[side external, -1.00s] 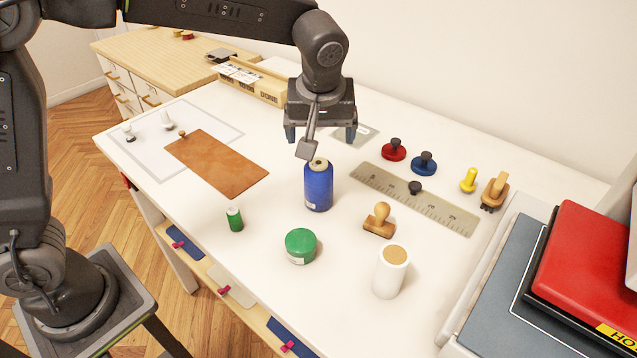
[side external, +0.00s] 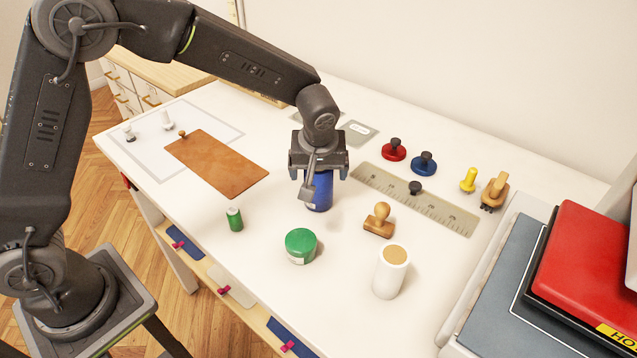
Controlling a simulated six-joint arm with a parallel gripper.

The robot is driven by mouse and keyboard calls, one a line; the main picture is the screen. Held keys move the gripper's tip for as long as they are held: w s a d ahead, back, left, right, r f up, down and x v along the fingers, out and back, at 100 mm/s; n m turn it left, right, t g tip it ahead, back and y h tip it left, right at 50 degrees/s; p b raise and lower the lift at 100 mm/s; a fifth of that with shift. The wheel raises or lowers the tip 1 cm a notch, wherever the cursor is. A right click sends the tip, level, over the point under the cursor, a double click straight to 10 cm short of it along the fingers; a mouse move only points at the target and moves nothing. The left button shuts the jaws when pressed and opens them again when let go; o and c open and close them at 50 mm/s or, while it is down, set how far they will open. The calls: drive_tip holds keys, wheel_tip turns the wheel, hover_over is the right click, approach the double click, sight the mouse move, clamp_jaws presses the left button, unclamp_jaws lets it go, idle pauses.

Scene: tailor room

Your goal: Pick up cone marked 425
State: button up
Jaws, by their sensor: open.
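A blue thread cone (side external: 323,194) stands upright on the white table, with a pale label low on its side. No number can be read on it, so I cannot confirm the 425 mark. My gripper (side external: 318,174) points down over the cone, open, with a finger on each side of its upper part. The gripper hides the cone's top, and I cannot tell whether the fingers touch it. A small green spool (side external: 235,219) and a short green round item (side external: 300,246) stand nearby on the table.
A white cylinder with a tan top (side external: 391,271) and a wooden-handled stamp (side external: 379,220) stand to the right. A ruler (side external: 440,212) lies behind, near red (side external: 394,150) and blue (side external: 424,163) knobbed discs. A brown board (side external: 217,165) lies left.

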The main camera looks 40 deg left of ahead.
drive_tip(key=c, duration=1.1)
drive_tip(key=shift+r, duration=0.15)
